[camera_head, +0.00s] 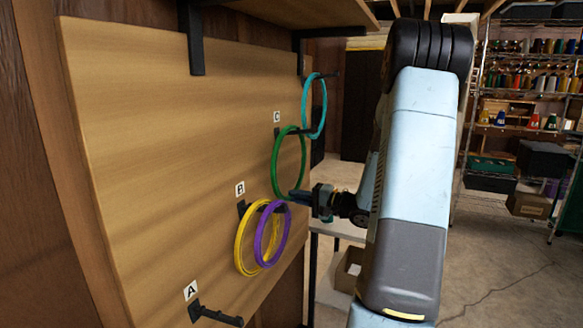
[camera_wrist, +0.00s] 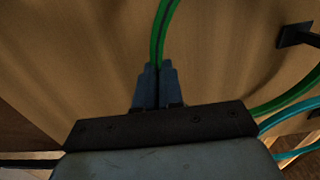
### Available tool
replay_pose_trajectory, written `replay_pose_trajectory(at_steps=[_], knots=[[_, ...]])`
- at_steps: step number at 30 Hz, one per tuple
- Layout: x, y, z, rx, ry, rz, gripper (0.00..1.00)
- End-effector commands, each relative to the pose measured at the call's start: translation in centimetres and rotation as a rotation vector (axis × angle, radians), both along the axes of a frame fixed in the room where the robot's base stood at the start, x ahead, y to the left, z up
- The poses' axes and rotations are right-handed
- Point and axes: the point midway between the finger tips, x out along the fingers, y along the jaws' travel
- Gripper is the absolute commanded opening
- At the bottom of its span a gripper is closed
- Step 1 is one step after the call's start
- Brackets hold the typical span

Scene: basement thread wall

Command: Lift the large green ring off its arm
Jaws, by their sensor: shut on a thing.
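The large green ring (camera_head: 275,165) hangs upright by the arm labelled C on the wooden board. In the wrist view its green band (camera_wrist: 158,40) runs down between my fingertips. My gripper (camera_head: 293,194) is at the ring's lower part and is shut on it; the wrist view shows the two fingers (camera_wrist: 158,88) closed around the band. A black bracket (camera_wrist: 297,35) shows at upper right in the wrist view.
A yellow ring (camera_head: 239,248) and a purple ring (camera_head: 258,240) hang at arm B, just below my gripper. A teal ring (camera_head: 304,105) hangs behind the green one. Arm A (camera_head: 215,316) is empty. A shelf (camera_head: 280,12) overhangs the board.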

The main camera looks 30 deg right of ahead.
Motion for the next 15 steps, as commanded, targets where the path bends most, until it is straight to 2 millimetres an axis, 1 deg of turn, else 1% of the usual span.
replay_pose_trajectory(at_steps=[6,15], knots=[[0.04,-0.01,1.0,0.0,-0.002,0.0,0.0],[-0.01,-0.08,1.09,0.001,-0.003,-0.001,0.0]])
